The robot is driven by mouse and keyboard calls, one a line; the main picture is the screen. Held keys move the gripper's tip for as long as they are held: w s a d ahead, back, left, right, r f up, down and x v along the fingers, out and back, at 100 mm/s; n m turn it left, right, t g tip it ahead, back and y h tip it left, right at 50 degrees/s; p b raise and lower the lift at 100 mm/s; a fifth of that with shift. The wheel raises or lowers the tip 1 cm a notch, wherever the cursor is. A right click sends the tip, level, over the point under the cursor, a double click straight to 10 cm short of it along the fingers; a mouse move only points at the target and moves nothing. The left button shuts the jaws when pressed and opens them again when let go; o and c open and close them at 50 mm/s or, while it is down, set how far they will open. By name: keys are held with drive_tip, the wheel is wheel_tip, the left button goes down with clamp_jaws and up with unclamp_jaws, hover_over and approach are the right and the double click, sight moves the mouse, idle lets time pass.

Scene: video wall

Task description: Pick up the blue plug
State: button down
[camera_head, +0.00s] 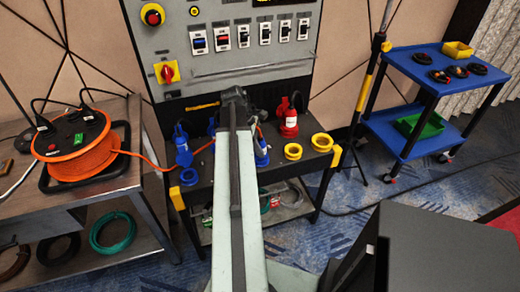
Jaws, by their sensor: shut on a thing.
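A blue plug (183,148) stands upright on the dark bench below the grey panel, left of my arm and apart from it. A second, darker blue piece with a pale band (261,150) shows just right of my arm, partly covered by it. My gripper (236,98) is at the far end of my arm, over the bench between these two. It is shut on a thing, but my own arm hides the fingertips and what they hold. I cannot tell which piece that is.
A red plug (288,120) and yellow rings (321,142) are on the bench to the right. An orange cable reel (75,145) is on the left table. A blue cart (440,68) stands at the right. Patterned carpet lies between bench and cart.

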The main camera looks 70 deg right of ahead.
wheel_tip(320, 180, up, 10)
drive_tip(key=p, duration=1)
drive_tip(key=shift+r, duration=0.15)
drive_tip(key=shift+w, duration=0.1)
